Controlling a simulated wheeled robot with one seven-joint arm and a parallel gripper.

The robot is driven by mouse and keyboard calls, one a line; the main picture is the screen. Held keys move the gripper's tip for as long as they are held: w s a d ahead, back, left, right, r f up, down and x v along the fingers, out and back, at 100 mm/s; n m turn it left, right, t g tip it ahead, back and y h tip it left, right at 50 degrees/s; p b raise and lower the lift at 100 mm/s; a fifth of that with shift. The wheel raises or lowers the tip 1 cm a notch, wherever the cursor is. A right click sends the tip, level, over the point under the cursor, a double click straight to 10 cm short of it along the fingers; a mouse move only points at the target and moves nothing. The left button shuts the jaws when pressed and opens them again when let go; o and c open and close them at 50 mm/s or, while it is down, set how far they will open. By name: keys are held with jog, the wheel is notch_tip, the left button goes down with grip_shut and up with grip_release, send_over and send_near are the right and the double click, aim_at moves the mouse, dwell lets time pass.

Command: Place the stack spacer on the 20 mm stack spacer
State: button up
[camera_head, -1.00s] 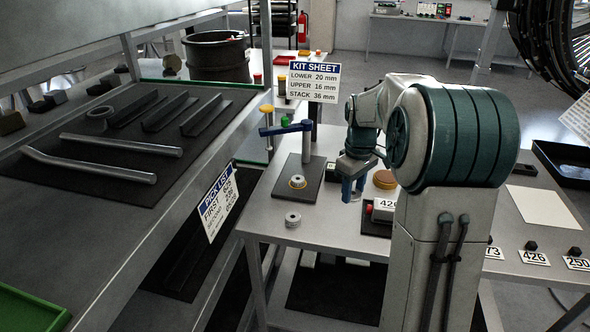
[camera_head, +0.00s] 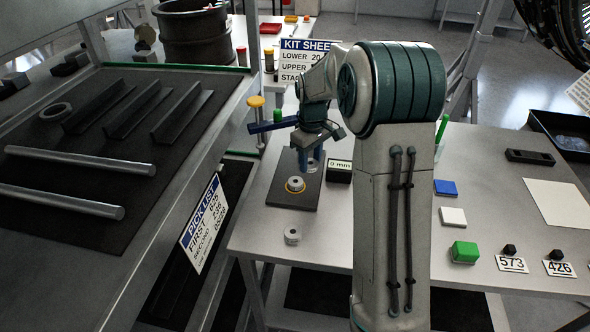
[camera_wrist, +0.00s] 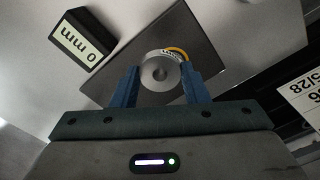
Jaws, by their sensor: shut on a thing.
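My gripper (camera_head: 309,160) is shut on a grey ring-shaped stack spacer (camera_head: 312,166), held above the dark plate (camera_head: 308,203). In the wrist view the yellow ring (camera_wrist: 179,52) shows partly behind the held spacer, offset to the upper right. Another grey spacer (camera_head: 292,236) lies on the table in front of the plate.
A black block reading "0 mm" (camera_head: 339,171) stands right of the plate. A blue arm on a post (camera_head: 272,127) is behind it. The kit sheet (camera_head: 308,60) is partly covered by my arm. Bare table surrounds the loose spacer.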

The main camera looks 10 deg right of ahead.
aim_at(296, 181)
jog(key=a+f, duration=0.1)
jog(key=w+a, duration=0.1)
jog(key=w+a+f, duration=0.1)
jog(key=shift+w+a+f+p, duration=0.2)
jog(key=shift+a+f+p, duration=0.15)
jog(key=shift+f+p, duration=0.4)
jog(key=shift+f, duration=1.55)
jog(key=shift+f, duration=0.15)
jog(key=o, duration=1.1)
